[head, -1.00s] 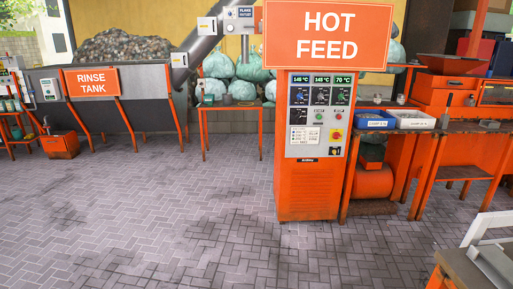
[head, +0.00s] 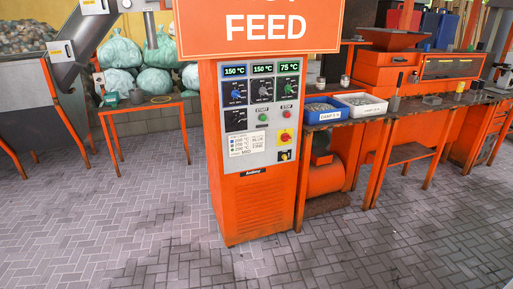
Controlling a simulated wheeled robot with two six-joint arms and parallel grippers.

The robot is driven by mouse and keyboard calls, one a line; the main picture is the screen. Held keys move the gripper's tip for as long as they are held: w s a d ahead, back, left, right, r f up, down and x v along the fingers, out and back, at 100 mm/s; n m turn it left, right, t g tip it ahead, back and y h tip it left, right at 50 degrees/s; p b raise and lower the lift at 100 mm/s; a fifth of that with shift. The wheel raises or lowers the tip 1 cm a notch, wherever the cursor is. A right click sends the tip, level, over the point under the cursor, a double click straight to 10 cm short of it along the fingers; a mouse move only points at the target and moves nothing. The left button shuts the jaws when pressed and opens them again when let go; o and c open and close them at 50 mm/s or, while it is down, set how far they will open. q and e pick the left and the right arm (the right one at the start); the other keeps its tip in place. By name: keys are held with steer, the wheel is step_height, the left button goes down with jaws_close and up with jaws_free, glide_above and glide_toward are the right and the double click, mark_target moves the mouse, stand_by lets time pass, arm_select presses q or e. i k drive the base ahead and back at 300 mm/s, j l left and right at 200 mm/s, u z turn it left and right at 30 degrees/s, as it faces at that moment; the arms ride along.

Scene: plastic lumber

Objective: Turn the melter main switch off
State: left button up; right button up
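The orange control cabinet (head: 255,200) under the HOT FEED sign (head: 262,28) stands upright near the middle of the head view. A red knob on a yellow plate (head: 285,137) sits at the panel's lower right. A small black-and-yellow switch (head: 285,156) is just below it. Which of the two is the main switch, and their exact positions, are too small to tell. A green START button (head: 262,117) and a red STOP button (head: 287,114) are above. Neither gripper is in view.
A bench (head: 388,118) with a blue tray (head: 323,113) and a white tray (head: 361,105) stands right of the cabinet. An orange table (head: 140,105) and a rinse tank are at left. The paved floor (head: 130,235) before the cabinet is clear.

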mark_target(285, 137)
steer(key=i+j+z, duration=0.2)
steer(key=i, duration=0.15)
steer(key=i+j+z, duration=0.15)
steer(key=i, duration=0.2)
steer(key=i+l, duration=0.15)
steer(key=i, duration=0.35)
steer(key=i+l, duration=0.1)
steer(key=i, duration=0.4)
steer(key=i+l, duration=0.15)
steer(key=i, duration=0.35)
